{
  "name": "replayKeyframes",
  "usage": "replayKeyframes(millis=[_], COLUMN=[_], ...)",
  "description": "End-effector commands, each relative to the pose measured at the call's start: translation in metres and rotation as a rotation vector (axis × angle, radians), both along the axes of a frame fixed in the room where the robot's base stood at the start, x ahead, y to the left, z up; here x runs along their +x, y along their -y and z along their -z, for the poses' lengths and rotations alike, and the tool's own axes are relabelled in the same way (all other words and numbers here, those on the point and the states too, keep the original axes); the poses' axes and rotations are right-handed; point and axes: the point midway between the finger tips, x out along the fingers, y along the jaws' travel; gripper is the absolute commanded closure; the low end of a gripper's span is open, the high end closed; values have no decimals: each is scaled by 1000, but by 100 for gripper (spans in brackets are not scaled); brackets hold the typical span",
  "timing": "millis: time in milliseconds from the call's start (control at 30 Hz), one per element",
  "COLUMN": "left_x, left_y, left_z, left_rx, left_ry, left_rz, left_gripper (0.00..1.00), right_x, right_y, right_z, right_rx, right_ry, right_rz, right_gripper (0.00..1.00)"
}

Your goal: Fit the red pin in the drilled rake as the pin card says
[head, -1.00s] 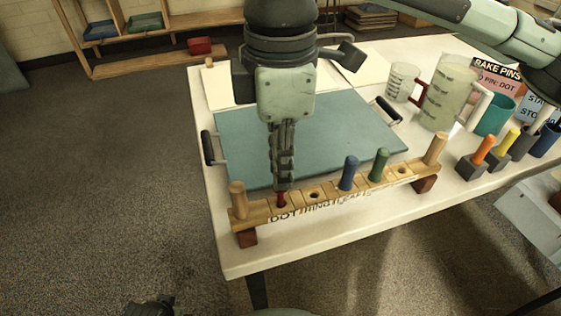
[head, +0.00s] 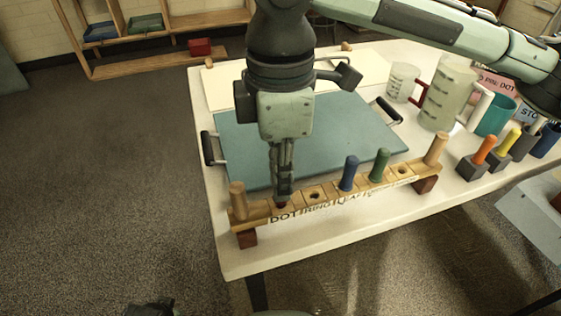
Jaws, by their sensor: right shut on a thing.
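The drilled rake (head: 331,197) is a wooden bar with lettering on its front, raised on dark red blocks at the table's front. A blue pin (head: 348,175) and a green pin (head: 380,164) stand upright in it. Open holes show left of the blue pin and right of the green one. My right gripper (head: 283,200) points down at the leftmost hole position, shut on the red pin (head: 282,206). Only a little red shows at the bar; the hole is hidden. The pin card (head: 497,84) is pink, partly covered, reading "PIN: DOT". A dark part at the bottom edge is possibly my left gripper (head: 152,307).
A teal tray (head: 235,130) with black handles lies behind the rake. Wooden posts (head: 237,200) stand at the rake's ends. Measuring jugs (head: 446,95), a teal cup (head: 496,115) and an orange pin (head: 484,149) in a dark block stand at the right.

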Motion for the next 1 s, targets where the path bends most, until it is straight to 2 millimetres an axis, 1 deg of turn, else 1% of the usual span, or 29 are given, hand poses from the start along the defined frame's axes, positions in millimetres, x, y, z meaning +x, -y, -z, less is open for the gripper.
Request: replayKeyframes(millis=[533,733,767,933,1000], left_x=[0,0,0,0,0], left_y=[0,0,0,0,0], left_z=[2,2,2,2,2], left_rx=[0,0,0,0,0], left_ry=[0,0,0,0,0], left_rz=[0,0,0,0,0], left_gripper=[58,58,58,58,58], right_x=[0,0,0,0,0], right_y=[0,0,0,0,0], right_z=[14,14,14,14,14], right_rx=[0,0,0,0,0], right_ry=[0,0,0,0,0], right_rz=[0,0,0,0,0], right_gripper=[100,100,81,60,60])
